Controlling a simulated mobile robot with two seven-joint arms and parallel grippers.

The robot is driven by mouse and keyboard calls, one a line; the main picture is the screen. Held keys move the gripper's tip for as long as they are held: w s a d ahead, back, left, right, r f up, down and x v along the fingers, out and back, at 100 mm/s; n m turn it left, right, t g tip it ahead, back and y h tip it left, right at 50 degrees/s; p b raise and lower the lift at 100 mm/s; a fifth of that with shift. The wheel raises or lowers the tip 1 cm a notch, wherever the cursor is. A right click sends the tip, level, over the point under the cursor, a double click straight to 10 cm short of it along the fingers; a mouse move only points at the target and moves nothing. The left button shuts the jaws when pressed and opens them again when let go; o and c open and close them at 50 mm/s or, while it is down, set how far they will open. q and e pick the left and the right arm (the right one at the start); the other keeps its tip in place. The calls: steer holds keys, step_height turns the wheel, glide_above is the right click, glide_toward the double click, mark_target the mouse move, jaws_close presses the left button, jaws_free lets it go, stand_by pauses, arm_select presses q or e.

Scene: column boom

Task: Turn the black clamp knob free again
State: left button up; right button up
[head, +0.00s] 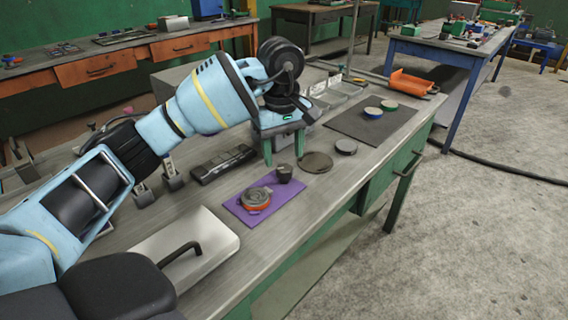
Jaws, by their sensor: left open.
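My left gripper (284,150) comes in from the left and points down over the workbench (325,205). Its two green fingers are apart, with nothing seen between them. A small dark cylindrical piece (284,174) stands below the fingertips, at the far edge of a purple mat (237,211); I cannot tell what it is. A thin upright post (352,42) rises behind the gripper at the bench's far side. I cannot make out the black clamp knob; my arm and gripper hide part of the bench there. My right gripper is not in view.
A grey and orange round part (256,199) lies on the purple mat. Flat discs (315,162) lie to its right. A grey lid with black handle (215,238) is in front.

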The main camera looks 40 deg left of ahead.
mark_target(284, 167)
arm_select(q)
steer(key=shift+f, duration=1.9)
steer(key=shift+c, duration=0.5)
steer(key=shift+w, duration=0.1)
steer(key=c, duration=0.9)
